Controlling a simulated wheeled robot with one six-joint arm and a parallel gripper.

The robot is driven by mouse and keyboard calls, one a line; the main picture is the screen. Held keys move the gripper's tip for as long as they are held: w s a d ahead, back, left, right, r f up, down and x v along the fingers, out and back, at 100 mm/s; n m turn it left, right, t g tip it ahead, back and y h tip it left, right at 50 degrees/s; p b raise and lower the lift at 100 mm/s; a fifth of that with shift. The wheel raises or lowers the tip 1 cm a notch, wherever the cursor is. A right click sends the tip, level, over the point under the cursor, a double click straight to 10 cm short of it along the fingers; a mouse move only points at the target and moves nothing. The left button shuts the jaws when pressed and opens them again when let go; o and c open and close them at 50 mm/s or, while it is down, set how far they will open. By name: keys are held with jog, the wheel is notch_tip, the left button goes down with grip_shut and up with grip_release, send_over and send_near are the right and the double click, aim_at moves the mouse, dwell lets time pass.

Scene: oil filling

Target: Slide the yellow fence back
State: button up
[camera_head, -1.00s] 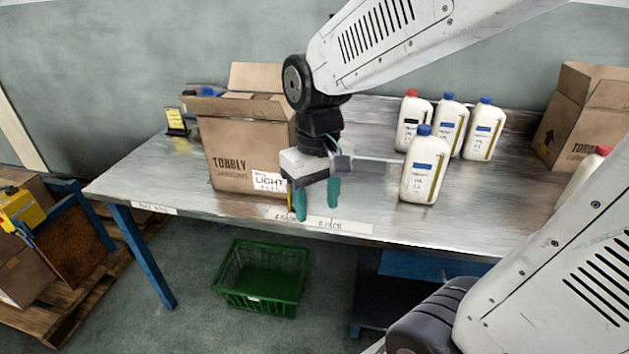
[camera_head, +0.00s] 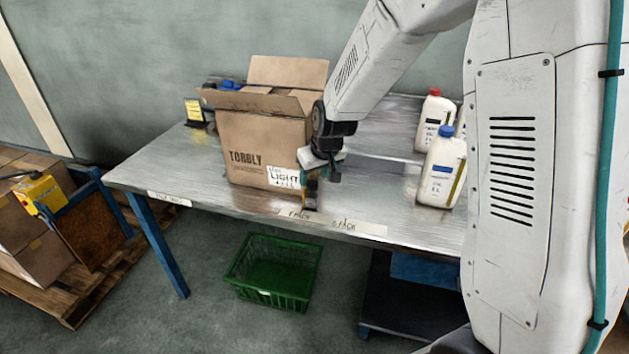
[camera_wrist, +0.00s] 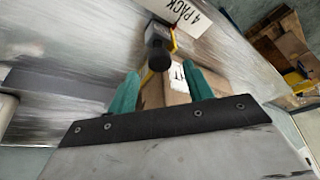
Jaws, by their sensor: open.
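The yellow fence (camera_head: 304,199) shows only as a small yellow piece with a black knob (camera_head: 311,190) at the front right corner of the carton.
An open cardboard carton (camera_head: 255,150) stands left of my gripper on the metal table (camera_head: 150,172). White bottles, including a blue-capped one (camera_head: 442,170), stand to the right. A green crate (camera_head: 272,270) is on the floor. A "4 PACK" label (camera_wrist: 187,12) lies near the knob.

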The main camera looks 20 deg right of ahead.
aim_at(312, 183)
jog(key=shift+x, duration=1.55)
grip_shut()
